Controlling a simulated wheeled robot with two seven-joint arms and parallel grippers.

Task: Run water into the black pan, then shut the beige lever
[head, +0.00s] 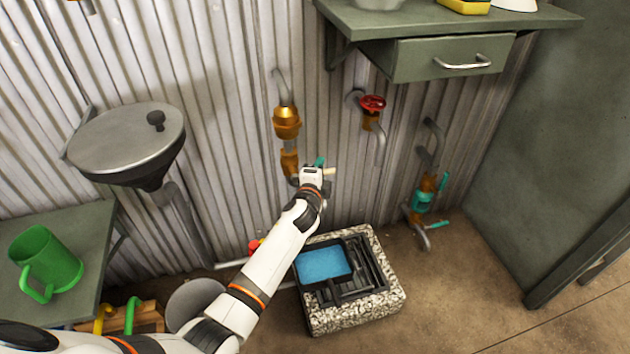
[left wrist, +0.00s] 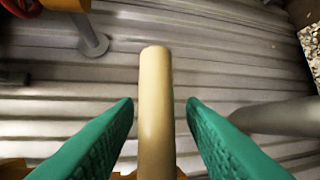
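The beige lever (left wrist: 156,100) sticks out between the green fingers of my left gripper (left wrist: 160,103) in the left wrist view. There is a gap on both sides, so the fingers are open around it and not touching it. In the head view the beige lever (head: 329,171) shows as a short stub beside my left gripper (head: 318,170), low on the brass-coloured pipe fitting. The black pan (head: 351,262) sits below on a dark grate and holds a flat blue surface that looks like water. No falling stream is visible; my arm hides part of the outlet. My right gripper is not in view.
A stone-sided drain block (head: 372,312) carries the grate. A red wheel valve (head: 373,104) and a teal-handled valve (head: 424,198) are on the wall to the right. A grey funnel basin (head: 125,140) and a green mug (head: 47,262) are left. A shelf with drawer (head: 455,60) overhangs.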

